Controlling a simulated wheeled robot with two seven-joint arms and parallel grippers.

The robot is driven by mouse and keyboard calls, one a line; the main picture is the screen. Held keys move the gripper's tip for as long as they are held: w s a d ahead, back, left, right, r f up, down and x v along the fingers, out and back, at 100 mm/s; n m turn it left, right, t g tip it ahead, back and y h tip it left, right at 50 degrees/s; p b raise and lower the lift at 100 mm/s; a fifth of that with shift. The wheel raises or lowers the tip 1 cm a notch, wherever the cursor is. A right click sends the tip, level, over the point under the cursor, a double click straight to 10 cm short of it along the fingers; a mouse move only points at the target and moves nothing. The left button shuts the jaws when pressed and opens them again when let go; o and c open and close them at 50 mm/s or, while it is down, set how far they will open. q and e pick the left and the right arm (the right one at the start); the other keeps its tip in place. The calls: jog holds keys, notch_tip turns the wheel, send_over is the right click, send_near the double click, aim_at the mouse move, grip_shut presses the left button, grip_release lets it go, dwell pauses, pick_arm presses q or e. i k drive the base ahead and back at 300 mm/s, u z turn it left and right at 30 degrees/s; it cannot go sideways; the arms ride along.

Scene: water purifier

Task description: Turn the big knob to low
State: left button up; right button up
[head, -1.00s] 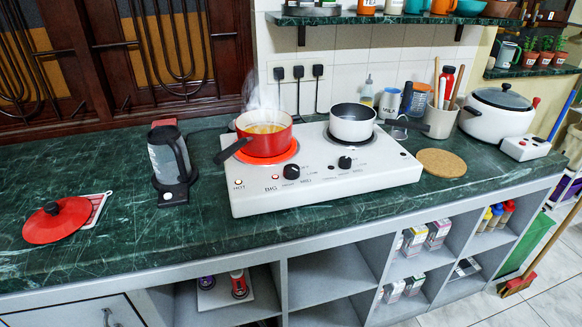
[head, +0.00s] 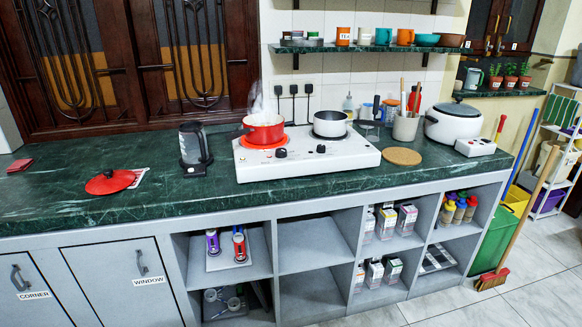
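The big knob (head: 281,153) is a black dial on the front of the white two-burner hot plate (head: 330,160), at its left side. A second black knob (head: 321,148) sits further right. A steaming red pot (head: 263,128) stands on the glowing red left burner. A white pot with a dark rim (head: 330,123) stands on the right burner. The knob's markings are too small to read. Neither of my grippers is in view.
A black kettle (head: 194,148) stands left of the hot plate, and a red lid (head: 110,182) lies further left. A cork mat (head: 402,156) and a white cooker (head: 459,122) are to the right. The counter front (head: 240,203) is clear.

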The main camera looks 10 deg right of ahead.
aim_at(280, 153)
jog(key=z, duration=1.05)
jog(key=i, duration=1)
jog(key=u, duration=0.25)
